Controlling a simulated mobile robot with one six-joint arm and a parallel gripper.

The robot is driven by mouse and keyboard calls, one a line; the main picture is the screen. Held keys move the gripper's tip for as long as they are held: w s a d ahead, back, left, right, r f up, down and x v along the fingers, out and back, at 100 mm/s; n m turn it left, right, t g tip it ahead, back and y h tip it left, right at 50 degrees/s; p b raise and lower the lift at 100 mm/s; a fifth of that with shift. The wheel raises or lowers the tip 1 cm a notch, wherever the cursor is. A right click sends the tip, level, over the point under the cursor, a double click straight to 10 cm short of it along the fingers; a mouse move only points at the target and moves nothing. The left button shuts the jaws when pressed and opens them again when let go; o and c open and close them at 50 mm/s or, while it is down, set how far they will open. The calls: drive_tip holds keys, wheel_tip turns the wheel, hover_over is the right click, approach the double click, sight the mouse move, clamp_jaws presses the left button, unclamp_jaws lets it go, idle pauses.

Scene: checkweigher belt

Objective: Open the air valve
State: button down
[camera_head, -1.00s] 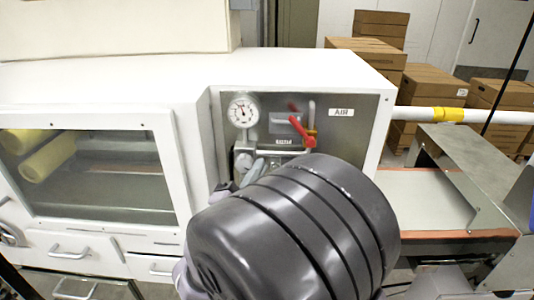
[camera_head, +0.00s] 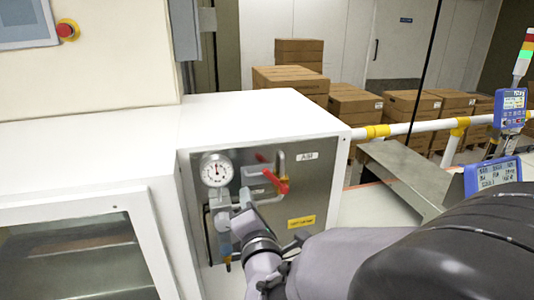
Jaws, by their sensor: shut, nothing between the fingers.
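The air valve has a red lever (camera_head: 276,182) on a steel panel (camera_head: 325,185), below and left of an "AIR" label (camera_head: 307,156). The lever slants down to the right beside a bent metal pipe. A fainter red patch above it looks like its reflection. My gripper (camera_head: 244,198) is shut and empty, just left of and slightly below the lever. It appears apart from the lever, but the depth gap is hard to judge. My gripper and wrist hide part of the pipework under the round gauge (camera_head: 216,170).
A yellow label (camera_head: 301,222) is on the panel's lower right. A white pipe with yellow bands (camera_head: 378,131) leaves the cabinet to the right. A sloped metal guard (camera_head: 405,180) and blue displays (camera_head: 492,174) stand at right. Cardboard boxes (camera_head: 355,110) are behind.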

sight(275, 181)
drive_tip(key=w+d, duration=0.1)
drive_tip(key=w+r, duration=0.1)
drive_tip(key=w+d, duration=0.1)
drive_tip(key=shift+w+d+r, duration=0.3)
drive_tip(key=shift+w+r, duration=0.05)
drive_tip(key=shift+w, duration=0.05)
